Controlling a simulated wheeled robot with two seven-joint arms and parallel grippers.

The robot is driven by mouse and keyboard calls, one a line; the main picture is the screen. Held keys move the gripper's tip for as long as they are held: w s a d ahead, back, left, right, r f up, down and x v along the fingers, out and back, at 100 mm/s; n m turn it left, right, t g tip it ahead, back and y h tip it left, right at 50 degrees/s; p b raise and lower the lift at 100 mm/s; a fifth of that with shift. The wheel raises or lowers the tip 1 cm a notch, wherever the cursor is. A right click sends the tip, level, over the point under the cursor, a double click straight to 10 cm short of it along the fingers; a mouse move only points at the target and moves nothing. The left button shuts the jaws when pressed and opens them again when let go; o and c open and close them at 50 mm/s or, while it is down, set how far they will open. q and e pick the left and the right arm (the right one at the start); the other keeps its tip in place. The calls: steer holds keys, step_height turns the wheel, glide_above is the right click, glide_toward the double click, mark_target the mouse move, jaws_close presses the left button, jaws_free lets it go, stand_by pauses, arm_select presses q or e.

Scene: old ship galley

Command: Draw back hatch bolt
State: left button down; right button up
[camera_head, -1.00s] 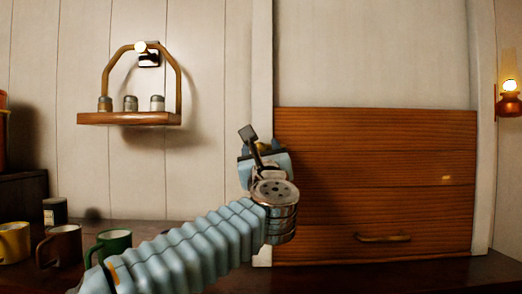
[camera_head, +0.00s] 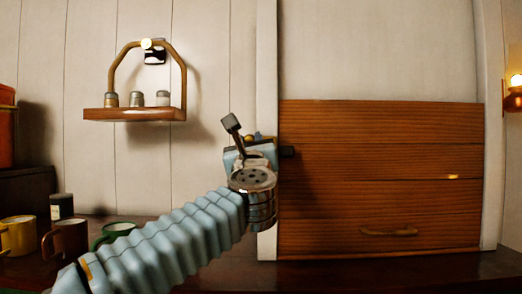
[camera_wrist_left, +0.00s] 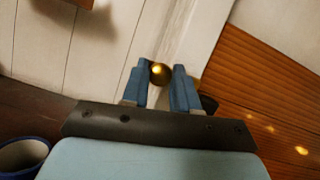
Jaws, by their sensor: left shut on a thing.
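The hatch (camera_head: 380,180) is a brown slatted wooden shutter with a brass handle (camera_head: 388,231) low on it; it is down in its pale frame. My left gripper (camera_head: 250,142) is at the frame's left post. In the left wrist view its two blue fingers (camera_wrist_left: 161,84) are shut on the round brass bolt knob (camera_wrist_left: 159,73). A bit of the brass shows above the gripper in the head view (camera_head: 248,138). A dark piece (camera_head: 287,152) sticks out right of the gripper over the hatch edge. The rest of the bolt is hidden. My right gripper is not in view.
A hanging wall shelf (camera_head: 135,114) with three small jars is at the upper left. Yellow (camera_head: 18,238), brown (camera_head: 66,240) and green (camera_head: 113,232) mugs stand on the dark counter below, near my left arm. A lamp (camera_head: 513,98) is at the right edge.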

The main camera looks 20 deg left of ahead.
arm_select(q)
steer(key=c, duration=0.8)
jaws_free()
steer(key=shift+s+a, duration=0.1)
steer(key=shift+a, duration=0.2)
steer(key=shift+c, duration=0.2)
steer(key=b+v, duration=0.4)
steer(key=v, duration=0.9)
steer(key=shift+s+d+f+b, duration=0.2)
steer(key=shift+s+d+b, duration=0.05)
steer(key=shift+d+b, duration=0.1)
steer(key=shift+a, duration=0.1)
